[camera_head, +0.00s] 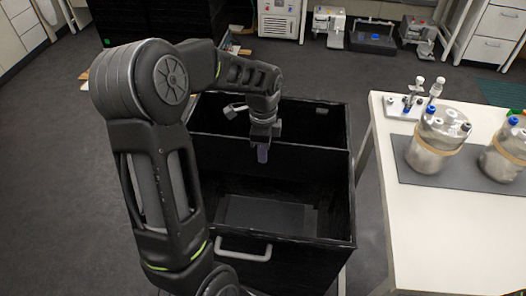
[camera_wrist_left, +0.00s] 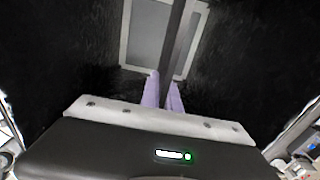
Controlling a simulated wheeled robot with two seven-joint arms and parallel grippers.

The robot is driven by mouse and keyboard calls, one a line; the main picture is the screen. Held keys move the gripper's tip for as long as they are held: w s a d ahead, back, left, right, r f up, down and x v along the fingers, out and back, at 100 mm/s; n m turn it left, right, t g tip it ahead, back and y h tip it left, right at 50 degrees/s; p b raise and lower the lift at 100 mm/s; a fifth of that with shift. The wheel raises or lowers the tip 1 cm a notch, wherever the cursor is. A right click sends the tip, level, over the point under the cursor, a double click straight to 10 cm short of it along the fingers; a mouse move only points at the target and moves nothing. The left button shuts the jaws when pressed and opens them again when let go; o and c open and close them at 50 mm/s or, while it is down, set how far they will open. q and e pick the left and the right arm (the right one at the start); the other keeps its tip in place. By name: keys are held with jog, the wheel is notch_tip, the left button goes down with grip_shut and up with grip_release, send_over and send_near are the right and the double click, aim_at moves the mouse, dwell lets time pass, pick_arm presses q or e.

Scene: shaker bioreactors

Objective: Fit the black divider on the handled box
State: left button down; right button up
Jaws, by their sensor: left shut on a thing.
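The handled box (camera_head: 305,265) is a large black open-topped box in the head view, with a pale handle (camera_head: 243,252) on its near wall. The black divider (camera_head: 222,158) stands across the box, between a far and a near compartment. My left gripper (camera_head: 262,154) points down over the middle of the divider, its lavender fingers shut on it. In the left wrist view the fingers (camera_wrist_left: 163,92) straddle a dark strip, the divider (camera_wrist_left: 184,40), with a lighter floor panel below. Whether the divider's ends are fully seated is hard to tell. My right gripper is not in view.
A white table (camera_head: 440,235) stands close to the box's right, carrying bioreactor vessels (camera_head: 435,140) on a grey mat. Lab devices (camera_head: 372,37) stand on the floor at the back. Dark floor is clear at the left.

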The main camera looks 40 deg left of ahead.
aim_at(263, 168)
pick_arm(q)
jog(key=shift+f+b, duration=0.35)
jog(key=shift+f, duration=0.15)
dwell(0.7)
jog(key=shift+f, duration=0.4)
jog(key=shift+f+b, duration=0.35)
jog(key=shift+b, duration=0.1)
jog(key=shift+f+b, duration=0.35)
jog(key=shift+f, duration=0.15)
jog(key=shift+f, duration=0.25)
dwell(0.4)
jog(key=shift+f+b, duration=0.4)
jog(key=shift+f, duration=0.35)
jog(key=shift+f+b, duration=0.4)
jog(key=shift+b, duration=0.05)
jog(key=shift+f, duration=0.35)
dwell(0.4)
